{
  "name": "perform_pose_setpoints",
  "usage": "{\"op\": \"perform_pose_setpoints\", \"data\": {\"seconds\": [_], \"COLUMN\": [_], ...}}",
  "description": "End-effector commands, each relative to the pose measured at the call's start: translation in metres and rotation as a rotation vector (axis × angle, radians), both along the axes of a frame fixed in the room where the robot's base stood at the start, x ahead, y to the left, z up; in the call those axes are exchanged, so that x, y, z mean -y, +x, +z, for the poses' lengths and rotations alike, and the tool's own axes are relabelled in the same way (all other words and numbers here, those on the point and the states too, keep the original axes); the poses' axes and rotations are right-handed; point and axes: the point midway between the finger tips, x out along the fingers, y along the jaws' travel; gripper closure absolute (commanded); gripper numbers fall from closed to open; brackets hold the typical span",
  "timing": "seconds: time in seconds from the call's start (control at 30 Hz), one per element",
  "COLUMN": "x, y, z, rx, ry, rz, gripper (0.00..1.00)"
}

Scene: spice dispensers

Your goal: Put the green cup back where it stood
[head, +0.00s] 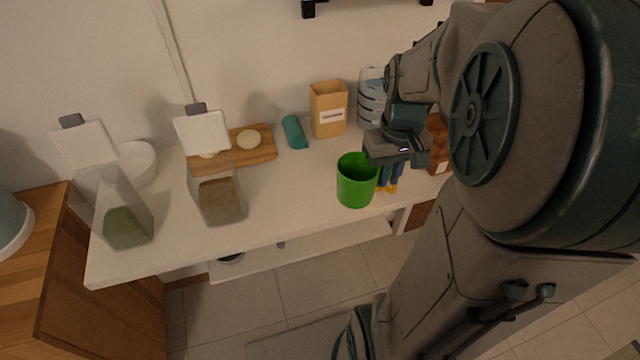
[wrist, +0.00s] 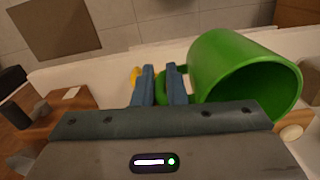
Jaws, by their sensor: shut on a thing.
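The green cup (head: 356,182) is near the front edge of the white counter, toward its right side in the head view. It looks roughly upright, and I cannot tell whether it touches the counter. My gripper (head: 389,182) is just right of the cup, with its blue fingers shut on the cup's handle. In the wrist view the cup (wrist: 240,78) is right of the fingers (wrist: 160,88), its open mouth facing the lower right. Part of the handle is hidden behind the fingers.
Two clear dispensers, one with green contents (head: 124,226) and one with brown (head: 219,199), stand at left. Behind are a cutting board (head: 262,152), a teal roll (head: 294,132) and a cardboard box (head: 328,110). The counter (head: 285,213) is clear between the brown dispenser and the cup.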

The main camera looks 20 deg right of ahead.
Motion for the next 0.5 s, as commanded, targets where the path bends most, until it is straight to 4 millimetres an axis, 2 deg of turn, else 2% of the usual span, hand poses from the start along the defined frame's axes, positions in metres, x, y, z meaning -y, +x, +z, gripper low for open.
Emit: {"op": "perform_pose_setpoints", "data": {"seconds": [0.3,0.5], "x": [-0.035,-0.052], "y": [0.053,0.081], "z": [-0.037,-0.056], "rx": [-0.005,-0.003], "ry": [0.001,0.000], "rz": [0.010,0.008], "gripper": [1.00,1.00]}}
